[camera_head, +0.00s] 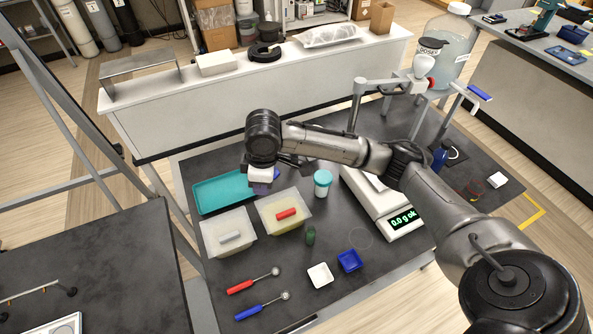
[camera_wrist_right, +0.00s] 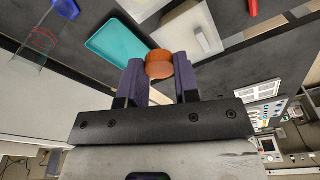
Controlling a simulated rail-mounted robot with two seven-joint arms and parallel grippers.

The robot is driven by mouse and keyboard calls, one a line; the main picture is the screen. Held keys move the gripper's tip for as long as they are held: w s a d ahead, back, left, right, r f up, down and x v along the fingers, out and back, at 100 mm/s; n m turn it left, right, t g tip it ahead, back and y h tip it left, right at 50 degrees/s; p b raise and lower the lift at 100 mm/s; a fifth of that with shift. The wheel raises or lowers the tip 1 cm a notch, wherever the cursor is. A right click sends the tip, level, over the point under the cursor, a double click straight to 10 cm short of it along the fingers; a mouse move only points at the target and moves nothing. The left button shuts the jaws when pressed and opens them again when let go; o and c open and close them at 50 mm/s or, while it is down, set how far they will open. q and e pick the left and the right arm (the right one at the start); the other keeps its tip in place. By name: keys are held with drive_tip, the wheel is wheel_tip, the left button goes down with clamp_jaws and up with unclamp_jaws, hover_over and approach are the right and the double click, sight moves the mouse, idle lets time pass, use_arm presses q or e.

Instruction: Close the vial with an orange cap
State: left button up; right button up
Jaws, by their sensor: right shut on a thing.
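My right gripper (camera_head: 262,189) hangs over the right end of the teal tray, behind the two clear tubs. In the right wrist view the right gripper (camera_wrist_right: 160,75) is shut on the orange cap (camera_wrist_right: 160,64), held between its purple fingers. The head view does not show the cap clearly, as my wrist and fingers cover it. I cannot make out an open vial for certain in either view. A small dark green upright piece (camera_head: 310,236) stands in front of the tubs; I cannot tell what it is. My left gripper is out of view.
The teal tray (camera_head: 208,205) lies behind two clear tubs (camera_head: 249,245) holding a grey and a red piece. A teal-lidded jar (camera_head: 322,190) and a balance (camera_head: 361,203) stand to the right. Red and blue scoops (camera_head: 243,287) and two small dishes (camera_head: 320,275) lie in front.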

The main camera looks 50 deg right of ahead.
drive_tip(key=s+a+r+m, duration=0.1)
drive_tip(key=a+r+m, duration=0.6)
drive_tip(key=a, duration=0.4)
drive_tip(key=shift+a+r+h, duration=0.3)
drive_tip(key=shift+a+h, duration=0.05)
drive_tip(key=shift+h, duration=0.05)
drive_tip(key=shift+s+d, duration=0.1)
drive_tip(key=shift+s, duration=0.05)
